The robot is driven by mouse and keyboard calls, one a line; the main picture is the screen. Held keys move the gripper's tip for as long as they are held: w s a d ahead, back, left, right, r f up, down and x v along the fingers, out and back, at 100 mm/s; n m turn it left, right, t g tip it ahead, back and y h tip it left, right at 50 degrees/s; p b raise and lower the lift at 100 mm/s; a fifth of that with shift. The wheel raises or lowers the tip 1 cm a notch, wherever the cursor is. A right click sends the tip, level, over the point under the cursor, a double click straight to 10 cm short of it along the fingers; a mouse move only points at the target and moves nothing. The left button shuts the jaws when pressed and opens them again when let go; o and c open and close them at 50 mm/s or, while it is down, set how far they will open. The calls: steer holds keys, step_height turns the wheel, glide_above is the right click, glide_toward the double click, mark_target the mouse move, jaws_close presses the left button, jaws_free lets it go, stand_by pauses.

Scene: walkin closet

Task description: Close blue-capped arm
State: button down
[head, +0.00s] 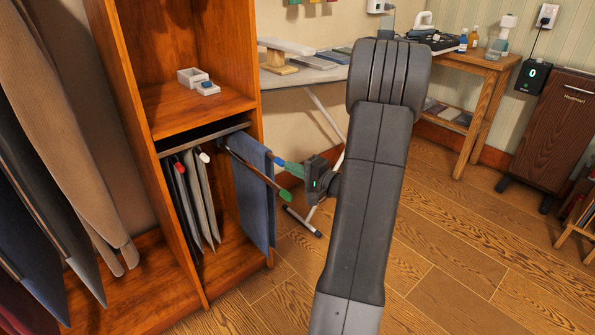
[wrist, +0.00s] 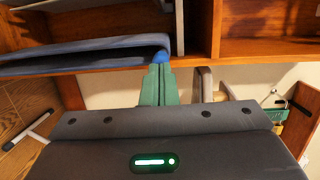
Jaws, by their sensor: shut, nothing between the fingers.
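The blue-capped arm's blue tip (head: 278,161) shows at the front right of the trouser rack, by the top of a blue cloth (head: 256,205) that hangs beside it. The rest of that arm is mostly hidden by the cloth. My gripper (head: 290,168) is shut and empty, with its green fingers right at the blue tip. In the wrist view the fingers (wrist: 157,86) point at the blue tip (wrist: 152,50) and appear to touch it, though I cannot be sure. A green-capped arm (head: 284,194) sticks out bare, just below my fingers.
Red-capped (head: 181,167) and white-capped (head: 203,157) arms with grey garments sit further left in the wooden cabinet (head: 205,180). A shelf above holds a small white box (head: 193,77). An ironing board (head: 300,80) stands behind my gripper.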

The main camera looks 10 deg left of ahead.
steer(key=x, duration=0.2)
steer(key=b+x, duration=0.1)
steer(key=x, duration=0.1)
steer(key=shift+w+d+r+b, duration=0.1)
steer(key=shift+w+b, duration=0.2)
steer(key=shift+w, duration=0.15)
steer(key=shift+d, duration=0.15)
steer(key=m+h+p, duration=0.2)
steer(key=h+p, duration=0.4)
steer(key=p, duration=0.7)
glide_toward(282, 160)
steer(key=shift+g+y, duration=0.3)
steer(key=x, duration=0.8)
steer(key=shift+w, duration=0.45)
steer(key=shift+w+a, duration=0.3)
steer(key=shift+a, duration=0.2)
